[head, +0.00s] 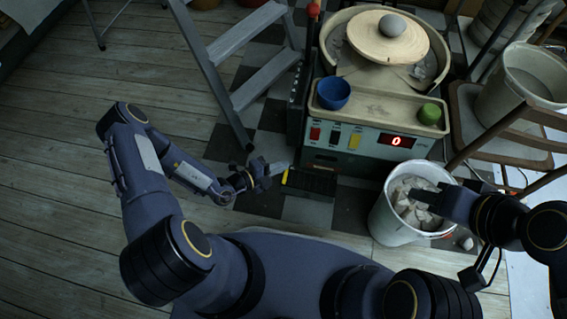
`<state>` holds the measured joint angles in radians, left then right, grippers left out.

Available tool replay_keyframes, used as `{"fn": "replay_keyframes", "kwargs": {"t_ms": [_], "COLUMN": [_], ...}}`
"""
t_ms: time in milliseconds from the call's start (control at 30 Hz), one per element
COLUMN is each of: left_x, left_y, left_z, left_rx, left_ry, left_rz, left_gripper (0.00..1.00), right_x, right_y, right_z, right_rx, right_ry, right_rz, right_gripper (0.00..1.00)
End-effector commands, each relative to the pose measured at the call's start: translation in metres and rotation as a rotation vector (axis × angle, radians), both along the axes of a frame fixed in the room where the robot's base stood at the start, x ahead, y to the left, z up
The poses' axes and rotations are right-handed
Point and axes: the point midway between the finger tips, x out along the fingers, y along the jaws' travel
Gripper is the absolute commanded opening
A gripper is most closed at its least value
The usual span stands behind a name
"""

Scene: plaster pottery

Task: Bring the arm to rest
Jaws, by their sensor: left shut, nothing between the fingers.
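My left arm comes in from the left and bends toward the front of the pottery wheel (350,137). My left gripper (266,174) is shut and empty, low in front of the machine's left front corner, near the black pedal (310,182). My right arm comes in from the right edge. My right gripper (425,197) is over the white bucket (385,219) of pale chunks and hides part of its contents. Its fingers are dark and too unclear to tell whether they are open.
The wheel carries a round bat (375,50) with a grey ball (392,26). A blue bowl (333,93) and a green item (430,113) sit on its tray. A stepladder (228,95) stands left, a wooden chair (500,125) right. Wooden floor (55,200) at left is clear.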

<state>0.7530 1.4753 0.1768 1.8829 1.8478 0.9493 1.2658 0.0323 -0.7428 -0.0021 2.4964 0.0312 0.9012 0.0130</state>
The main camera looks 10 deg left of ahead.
Motion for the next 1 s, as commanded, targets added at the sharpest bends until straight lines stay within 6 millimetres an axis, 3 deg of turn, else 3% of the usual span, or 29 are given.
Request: {"fn": "replay_keyframes", "kwargs": {"t_ms": [367, 467, 567, 733, 867, 1000], "left_x": [0.0, 0.003, 0.01, 0.014, -0.001, -0.03], "left_y": [0.0, 0.002, 0.009, 0.018, 0.02, 0.023], "left_z": [0.0, 0.008, 0.036, 0.121, 0.186, 0.244], "left_rx": [0.001, 0.024, 0.103, 0.36, 0.576, 0.802], "left_ry": [-0.001, -0.036, -0.159, -0.566, -0.914, -1.28], "left_rz": [0.0, -0.023, -0.105, -0.382, -0.622, -0.876], "left_gripper": [0.0, 0.0, 0.0, 0.0, 0.0, 0.0], "right_x": [0.0, 0.0, 0.0, 0.0, 0.0, 0.0], "right_y": [0.0, 0.0, 0.0, 0.0, 0.0, 0.0], "right_z": [0.0, 0.0, 0.0, 0.0, 0.0, 0.0], "right_rx": [0.0, 0.0, 0.0, 0.0, 0.0, 0.0], "right_ry": [0.0, 0.0, 0.0, 0.0, 0.0, 0.0], "right_rz": [0.0, 0.0, 0.0, 0.0, 0.0, 0.0], "right_gripper": [0.36, 0.36, 0.36, 0.36, 0.36, 0.36]}}
